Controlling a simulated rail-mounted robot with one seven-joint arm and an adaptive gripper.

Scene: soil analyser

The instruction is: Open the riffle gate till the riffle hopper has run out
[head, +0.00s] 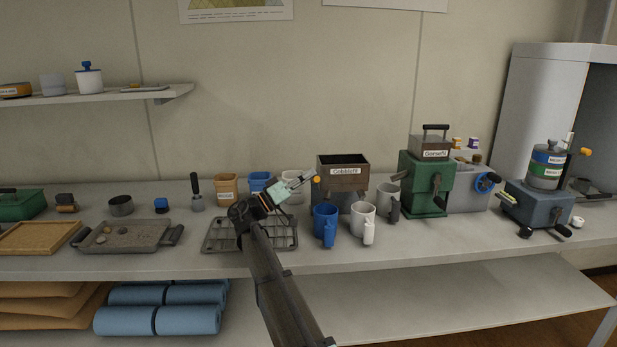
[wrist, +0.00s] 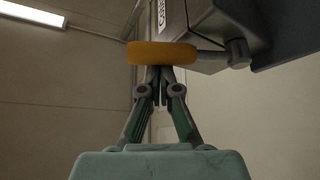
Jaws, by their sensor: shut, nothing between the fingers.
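The riffle hopper (head: 343,185) is a brown open-topped box with a white label, on a grey body behind two jugs. Its inside looks dark, and I cannot tell how much it holds. The riffle gate's orange knob (head: 316,179) sticks out on its left side. In the wrist view the orange knob (wrist: 162,53) sits on a grey rod (wrist: 211,58) joined to a pivot at the hopper's underside. My gripper (head: 305,180) is shut and empty, its fingertips (wrist: 161,84) right at the knob's near side. I cannot tell whether they touch it.
A blue jug (head: 325,224) and a white jug (head: 362,221) stand before the riffle. A grey jug (head: 387,201) and a green machine (head: 424,183) stand to its right. A wire rack (head: 222,234) lies under my arm. Orange and blue cups (head: 226,188) stand behind.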

